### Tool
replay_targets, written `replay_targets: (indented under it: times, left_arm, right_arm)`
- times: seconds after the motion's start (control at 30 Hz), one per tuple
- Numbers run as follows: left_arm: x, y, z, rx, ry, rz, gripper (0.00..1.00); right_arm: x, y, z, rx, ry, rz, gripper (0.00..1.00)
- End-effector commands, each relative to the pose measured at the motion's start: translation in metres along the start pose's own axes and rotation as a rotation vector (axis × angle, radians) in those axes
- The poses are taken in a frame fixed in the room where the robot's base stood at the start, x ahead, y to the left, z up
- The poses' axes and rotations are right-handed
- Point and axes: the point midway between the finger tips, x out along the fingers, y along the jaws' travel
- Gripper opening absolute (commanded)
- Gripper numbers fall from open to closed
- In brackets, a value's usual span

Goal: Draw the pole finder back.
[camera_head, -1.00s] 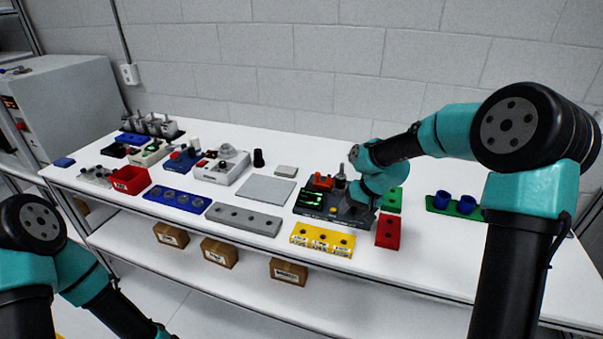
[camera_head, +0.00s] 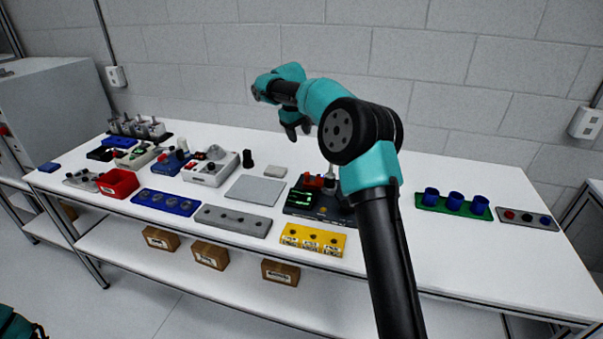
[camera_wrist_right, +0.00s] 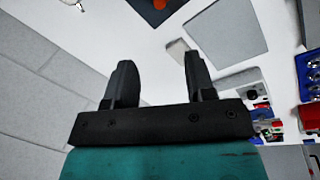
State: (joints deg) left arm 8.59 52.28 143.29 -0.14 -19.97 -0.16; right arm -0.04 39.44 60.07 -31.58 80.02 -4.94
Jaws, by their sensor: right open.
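A dark device (camera_head: 302,208) with a lit green display stands at the middle of the table. It carries a red part (camera_head: 312,181) and an upright metal post (camera_head: 331,174). I cannot tell which part is the pole finder. My right arm covers the device's right side. My right gripper (camera_head: 291,131) hangs above the table's back part, behind and clear of the device. In the right wrist view, its two black fingers (camera_wrist_right: 158,82) are apart with nothing between them. My left gripper is out of view.
A yellow block (camera_head: 312,239) is in front. A green rack with blue cups (camera_head: 453,203) stands right. The back strip is mostly clear.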

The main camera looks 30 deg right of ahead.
Motion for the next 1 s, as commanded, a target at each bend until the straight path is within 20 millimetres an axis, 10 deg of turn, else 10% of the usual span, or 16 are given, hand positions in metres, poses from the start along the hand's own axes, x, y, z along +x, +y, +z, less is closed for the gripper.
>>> replay_targets:
  times: [0.37,1.0]
  left_arm:
    - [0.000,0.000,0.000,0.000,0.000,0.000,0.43]
    - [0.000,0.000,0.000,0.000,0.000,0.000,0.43]
  right_arm:
    - [0.016,0.000,0.000,0.000,-0.001,-0.001,0.50]
    - [0.121,-0.001,0.000,0.000,-0.001,-0.002,0.50]
